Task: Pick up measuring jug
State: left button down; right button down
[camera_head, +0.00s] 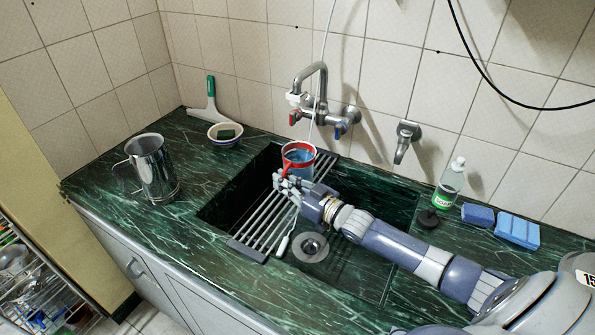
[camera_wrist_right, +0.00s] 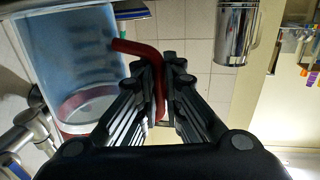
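The measuring jug (camera_head: 299,159) is clear bluish plastic with a red rim and a red handle. In the head view it is upright over the far end of the sink's metal rack, below the tap; I cannot tell whether it touches the rack. My right gripper (camera_head: 290,187) reaches it from the front right. In the right wrist view the jug (camera_wrist_right: 82,65) fills the upper left, and my right gripper's fingers (camera_wrist_right: 160,80) lie closely on both sides of the red handle, shut on it. My left gripper is not in view.
A metal pitcher (camera_head: 153,170) stands on the green counter at left. A bowl (camera_head: 225,134) and squeegee (camera_head: 211,105) are behind. The wall tap (camera_head: 322,98) and a thin white hose are close to the jug. A soap bottle (camera_head: 449,184) and blue sponges (camera_head: 517,230) are at right.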

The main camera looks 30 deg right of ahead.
jog(key=shift+r, duration=0.1)
jog(key=shift+r, duration=0.15)
